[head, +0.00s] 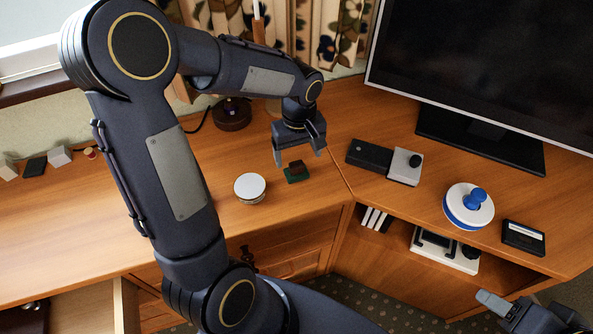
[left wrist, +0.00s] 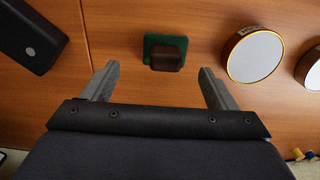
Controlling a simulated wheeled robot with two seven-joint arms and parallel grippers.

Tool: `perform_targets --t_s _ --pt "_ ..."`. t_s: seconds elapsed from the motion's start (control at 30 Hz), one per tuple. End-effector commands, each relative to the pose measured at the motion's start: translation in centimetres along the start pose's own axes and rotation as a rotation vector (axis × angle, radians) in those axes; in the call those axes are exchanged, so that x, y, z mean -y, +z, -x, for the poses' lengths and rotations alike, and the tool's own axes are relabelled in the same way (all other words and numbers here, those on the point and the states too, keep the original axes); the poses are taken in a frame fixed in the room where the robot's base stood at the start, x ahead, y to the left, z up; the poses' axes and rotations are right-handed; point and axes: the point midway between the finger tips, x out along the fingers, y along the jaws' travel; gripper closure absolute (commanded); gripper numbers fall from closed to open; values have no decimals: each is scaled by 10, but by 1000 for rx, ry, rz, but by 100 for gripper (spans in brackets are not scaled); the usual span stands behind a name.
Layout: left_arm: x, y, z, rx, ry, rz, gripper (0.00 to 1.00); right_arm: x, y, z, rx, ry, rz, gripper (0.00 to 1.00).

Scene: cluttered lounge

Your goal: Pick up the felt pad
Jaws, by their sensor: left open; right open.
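A small green pad, seemingly the felt pad (head: 291,179), lies on the wooden desk with a dark brown block (head: 297,166) on top of it. In the left wrist view the green pad (left wrist: 148,46) shows around the brown block (left wrist: 167,57), which covers much of it. My left gripper (head: 299,157) is open above the pad and points down. In the left wrist view the pad lies beyond the open fingertips (left wrist: 158,69), between their lines, with nothing held. My right gripper (head: 497,306) is open at the lower right, away from the pad.
A round white-topped tin (head: 250,187) stands close left of the pad. A black box (head: 369,156) and a grey-white box (head: 405,167) lie to the right, near the monitor (head: 490,60). A blue-and-white round item (head: 468,206) is farther right. An open drawer (head: 75,308) is at lower left.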

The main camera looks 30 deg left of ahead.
Motion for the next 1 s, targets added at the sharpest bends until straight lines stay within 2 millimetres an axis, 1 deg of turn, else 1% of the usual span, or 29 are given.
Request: perform_targets --t_s 0.2,0.3,0.4,0.6,0.63,1.0 --pt "8 2 -33 4 -3 0 20 -1 1 -2 0 0 0 48" --pt "7 2 -45 2 -2 -1 20 -1 1 -3 0 0 0 48" --pt "7 2 -50 1 1 0 20 -1 1 -3 0 0 0 48" --pt "7 2 -50 0 2 -1 20 -1 1 -3 0 0 0 48" --pt "7 2 -50 0 2 -1 21 -1 1 -3 0 0 0 48" --pt "7 2 -50 0 2 -1 69 -1 1 -3 0 0 0 48"
